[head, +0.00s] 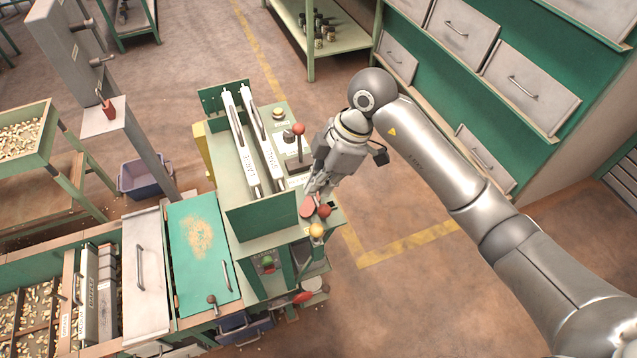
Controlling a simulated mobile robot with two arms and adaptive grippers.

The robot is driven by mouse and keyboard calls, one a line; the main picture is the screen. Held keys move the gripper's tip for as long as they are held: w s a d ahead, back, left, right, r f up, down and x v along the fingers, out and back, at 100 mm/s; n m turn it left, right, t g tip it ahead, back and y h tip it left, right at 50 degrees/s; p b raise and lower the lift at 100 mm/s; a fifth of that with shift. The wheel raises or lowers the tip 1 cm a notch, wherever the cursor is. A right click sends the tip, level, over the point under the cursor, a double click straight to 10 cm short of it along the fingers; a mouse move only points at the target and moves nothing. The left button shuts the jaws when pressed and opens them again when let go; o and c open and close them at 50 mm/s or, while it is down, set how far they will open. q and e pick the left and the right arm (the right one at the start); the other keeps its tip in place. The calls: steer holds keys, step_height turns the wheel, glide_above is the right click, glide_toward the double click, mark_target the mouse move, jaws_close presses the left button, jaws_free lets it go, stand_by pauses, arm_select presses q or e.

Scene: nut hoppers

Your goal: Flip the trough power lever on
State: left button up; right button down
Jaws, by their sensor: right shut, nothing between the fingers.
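My right gripper (316,194) comes in from the right, pointing down at the front right corner of the green machine (262,222). Its fingers are shut with nothing between them. A flat red-pink piece (307,208) and a dark red knob (324,211) are right at the fingertips; I cannot tell whether they touch. A yellow ball knob (316,230) is just below them. A lever with a red ball (299,129) stands upright behind the gripper. No readable label shows which one is the trough power lever. My left gripper is out of view.
A green push button (267,263) and a red handle (302,297) are on the machine's front. A teal lid (203,250) and bins of nuts lie to the left. Drawer cabinets (525,88) stand at the upper right. The floor right of the machine is clear.

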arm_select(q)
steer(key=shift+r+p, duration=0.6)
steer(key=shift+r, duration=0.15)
arm_select(e)
steer(key=x, duration=0.7)
steer(key=shift+s+a+f, duration=0.1)
steer(key=shift+f, duration=0.15)
